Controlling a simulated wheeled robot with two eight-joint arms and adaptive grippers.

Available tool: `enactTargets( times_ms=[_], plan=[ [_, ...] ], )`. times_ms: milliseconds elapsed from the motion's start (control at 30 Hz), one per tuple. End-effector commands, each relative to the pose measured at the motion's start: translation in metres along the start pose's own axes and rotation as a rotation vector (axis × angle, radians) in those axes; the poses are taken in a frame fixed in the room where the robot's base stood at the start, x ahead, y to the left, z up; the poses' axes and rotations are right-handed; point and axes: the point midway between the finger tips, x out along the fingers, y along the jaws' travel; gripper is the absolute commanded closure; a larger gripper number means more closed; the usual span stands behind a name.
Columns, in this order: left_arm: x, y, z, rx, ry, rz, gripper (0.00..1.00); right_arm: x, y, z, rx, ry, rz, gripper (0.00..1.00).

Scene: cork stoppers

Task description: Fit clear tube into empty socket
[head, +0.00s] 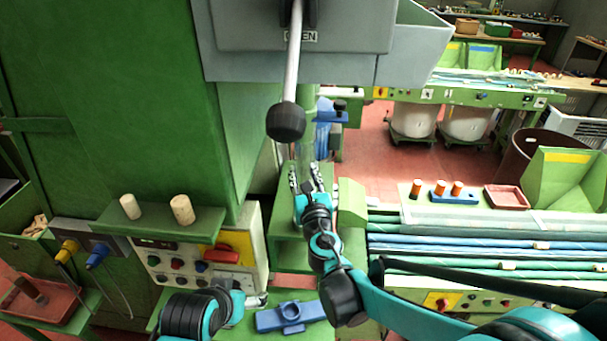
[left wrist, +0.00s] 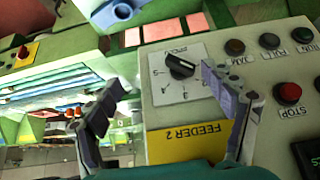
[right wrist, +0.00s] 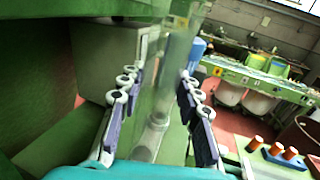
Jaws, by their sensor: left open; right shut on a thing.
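My right gripper (head: 306,178) reaches forward in the head view, under the grey hopper. In the right wrist view its fingers (right wrist: 160,105) are shut on an upright, see-through clear tube (right wrist: 168,75). The tube is hard to make out in the head view. A blue holder (head: 265,321) with a round raised ring lies on the green surface at the bottom; I cannot tell whether it is the empty socket. Another blue part (head: 334,117) is beyond the right gripper. My left gripper (left wrist: 165,105) is open and empty by the control panel; it is partly in the head view (head: 253,300).
A lever with a black knob (head: 286,121) hangs close above the right gripper. The control panel (head: 200,262) and a green shelf with two corks (head: 182,210) are at left. A green conveyor (head: 450,245) and orange-brown cylinders (head: 437,188) are at right.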

Motion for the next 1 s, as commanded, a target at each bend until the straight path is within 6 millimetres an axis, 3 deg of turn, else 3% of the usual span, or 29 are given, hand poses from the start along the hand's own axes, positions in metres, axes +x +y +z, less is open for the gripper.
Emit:
enactTargets(
  times_ms=[1000],
  plan=[
    [0.009, 0.000, 0.007, 0.000, 0.000, 0.000, 0.18, 0.000, 0.000, -0.012, 0.000, 0.000, 0.000, 0.96]
  ],
)
